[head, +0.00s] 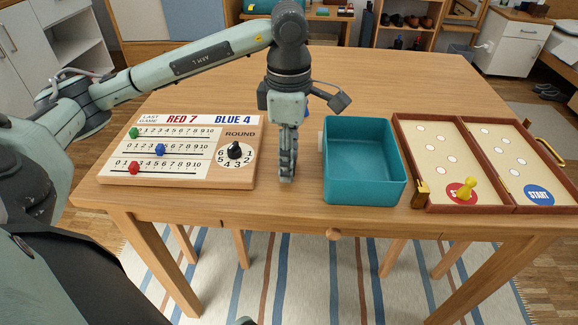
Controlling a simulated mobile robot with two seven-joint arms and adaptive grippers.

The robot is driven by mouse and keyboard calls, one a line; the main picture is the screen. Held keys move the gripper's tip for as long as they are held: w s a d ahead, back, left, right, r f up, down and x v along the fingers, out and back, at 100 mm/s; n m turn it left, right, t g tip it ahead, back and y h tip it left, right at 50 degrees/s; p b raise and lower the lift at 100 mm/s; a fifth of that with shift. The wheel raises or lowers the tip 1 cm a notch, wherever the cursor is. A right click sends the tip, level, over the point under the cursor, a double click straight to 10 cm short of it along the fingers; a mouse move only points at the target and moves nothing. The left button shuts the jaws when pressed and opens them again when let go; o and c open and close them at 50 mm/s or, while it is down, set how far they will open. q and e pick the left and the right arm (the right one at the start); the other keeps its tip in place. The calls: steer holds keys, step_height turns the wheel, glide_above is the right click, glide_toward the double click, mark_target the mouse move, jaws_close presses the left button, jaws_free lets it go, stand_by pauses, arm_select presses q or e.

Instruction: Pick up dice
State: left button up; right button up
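I cannot make out dice for certain in the head view. A small blue patch (306,113) shows just behind my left gripper, too covered to identify. My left gripper (287,178) points straight down over the table, between the scoreboard and the teal box. Its fingers look close together from this side, and I cannot tell whether they are open or hold anything. The space directly behind them is hidden. My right gripper is not in view.
The scoreboard (120,151) with coloured pegs lies left. The open teal box (366,191) stands right of the gripper, with a small pale thing (321,140) at its left wall. A hinged game board (440,150) with a yellow pawn (467,188) lies far right. The table's back (400,80) is clear.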

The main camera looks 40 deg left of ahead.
arm_select(q)
steer(key=c, duration=0.7)
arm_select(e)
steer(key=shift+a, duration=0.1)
arm_select(q)
steer(key=shift+r, duration=0.1)
steer(key=shift+r, duration=0.2)
step_height(320, 180, up, 4)
steer(key=shift+w+f, duration=0.1)
steer(key=shift+f, duration=0.05)
steer(key=s+a+r, duration=0.1)
steer(key=s+r, duration=0.1)
steer(key=s, duration=0.1)
steer(key=s+a+r+b, duration=0.1)
steer(key=s+a+r, duration=0.1)
steer(key=s, duration=0.2)
steer(key=s+a+r, duration=0.2)
steer(key=s, duration=0.1)
steer(key=shift+s+a+r+b, duration=0.2)
steer(key=shift+s+r+b, duration=0.1)
steer(key=shift+r+b, duration=0.1)
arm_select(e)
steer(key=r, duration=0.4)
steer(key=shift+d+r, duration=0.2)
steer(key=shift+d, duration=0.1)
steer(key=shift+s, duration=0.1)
